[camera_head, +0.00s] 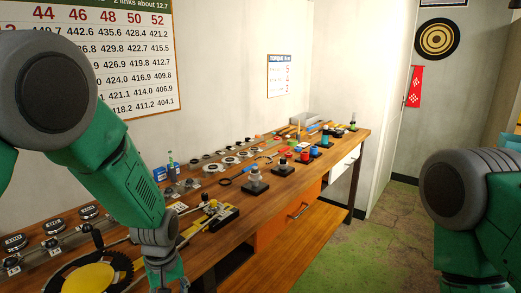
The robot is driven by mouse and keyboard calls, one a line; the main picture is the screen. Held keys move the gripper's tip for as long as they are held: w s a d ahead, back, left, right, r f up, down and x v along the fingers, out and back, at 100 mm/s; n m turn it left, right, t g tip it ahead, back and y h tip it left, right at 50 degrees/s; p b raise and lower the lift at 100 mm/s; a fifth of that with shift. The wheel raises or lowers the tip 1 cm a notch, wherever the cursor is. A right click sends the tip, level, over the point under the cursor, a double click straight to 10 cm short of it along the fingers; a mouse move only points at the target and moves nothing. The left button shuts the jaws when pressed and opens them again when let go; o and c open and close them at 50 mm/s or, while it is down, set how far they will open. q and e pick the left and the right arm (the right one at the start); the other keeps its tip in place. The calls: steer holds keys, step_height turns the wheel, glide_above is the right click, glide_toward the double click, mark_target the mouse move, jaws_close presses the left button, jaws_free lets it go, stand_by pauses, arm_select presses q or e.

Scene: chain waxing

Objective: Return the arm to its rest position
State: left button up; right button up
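My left arm (120,180) is green with grey joints and reaches in from the upper left, down over the front of the workbench. The top of my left gripper (166,276) shows at the bottom edge, beside a yellow disc with a black toothed rim (85,277). Its fingertips are cut off by the frame, so I cannot tell whether it is open or holds anything. My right arm (465,200) shows at the right edge, away from the bench, with a bent grey joint. My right gripper is out of view.
The wooden workbench (225,262) runs along the wall to the back right. It carries a yellow-and-black tool (212,215), a grey cylinder on a black base (256,181), and several coloured parts. Green floor (350,262) lies clear between bench and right arm.

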arm_select(q)
steer(key=s+a+f+m+b, duration=0.2)
steer(key=s+a+f+b, duration=0.1)
steer(key=s+f, duration=0.6)
steer(key=s+a+f+m+b, duration=0.2)
steer(key=s+f+b, duration=0.2)
steer(key=s+f, duration=0.45)
steer(key=s+a+f+m+b, duration=0.1)
steer(key=s+f+b, duration=0.1)
steer(key=s, duration=0.4)
steer(key=s+a+f+m+b, duration=0.1)
steer(key=s+f+m+b, duration=0.1)
steer(key=s+f, duration=0.3)
steer(key=shift+s+a+f, duration=0.15)
steer(key=shift+s+a, duration=0.05)
steer(key=shift+s, duration=0.9)
steer(key=shift+w, duration=0.15)
